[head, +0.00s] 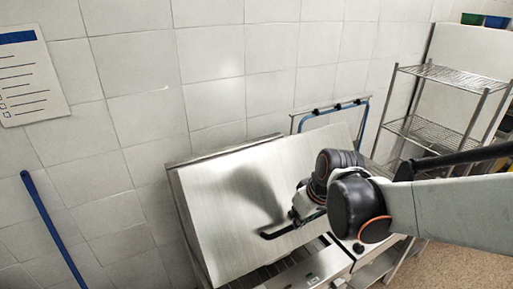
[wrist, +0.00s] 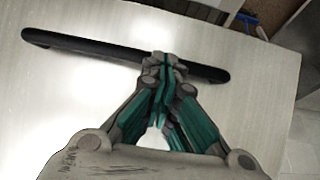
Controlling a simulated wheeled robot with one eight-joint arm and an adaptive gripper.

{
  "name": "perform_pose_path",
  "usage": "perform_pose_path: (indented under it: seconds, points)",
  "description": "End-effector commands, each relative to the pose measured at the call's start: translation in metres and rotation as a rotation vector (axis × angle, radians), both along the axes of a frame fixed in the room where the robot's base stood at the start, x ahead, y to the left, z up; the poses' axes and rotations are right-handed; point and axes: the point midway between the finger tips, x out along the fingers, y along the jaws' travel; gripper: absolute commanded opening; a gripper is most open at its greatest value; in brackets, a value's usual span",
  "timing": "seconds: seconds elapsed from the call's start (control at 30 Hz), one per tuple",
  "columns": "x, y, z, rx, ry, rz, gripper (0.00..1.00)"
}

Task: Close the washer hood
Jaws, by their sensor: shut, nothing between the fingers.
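The washer hood (head: 228,200) is a brushed steel panel, tilted, with an open gap below its lower edge in the head view. Its black bar handle (head: 285,230) runs across the lower front. In the wrist view the handle (wrist: 110,48) crosses the steel surface (wrist: 60,110) of the hood. My gripper (wrist: 163,62) is shut and empty, with its fingertips at the handle, right of its middle. I cannot tell whether they touch it. In the head view my gripper (head: 295,216) is small and partly hidden by my arm.
A wire shelf rack (head: 440,75) stands at the back right, with green and blue containers (head: 485,20) above. A blue-edged frame (head: 335,108) is behind the hood. A tiled wall backs the washer. A blue pole (head: 52,225) leans at left. Brown floor (head: 450,268) shows at lower right.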

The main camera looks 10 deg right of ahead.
Motion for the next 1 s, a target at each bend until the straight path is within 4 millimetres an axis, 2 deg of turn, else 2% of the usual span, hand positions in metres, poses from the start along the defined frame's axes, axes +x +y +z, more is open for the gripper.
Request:
perform_pose_path:
  seconds: [0.03, 0.1, 0.57, 1.0]
  points:
    - [-0.003, -0.001, -0.019, 0.007, -0.018, -0.002, 0.00]
    - [-0.005, -0.002, -0.034, 0.015, -0.044, -0.003, 0.00]
    - [-0.009, -0.005, -0.130, 0.069, -0.212, -0.003, 0.00]
    - [0.001, -0.002, -0.220, 0.112, -0.344, -0.002, 0.00]
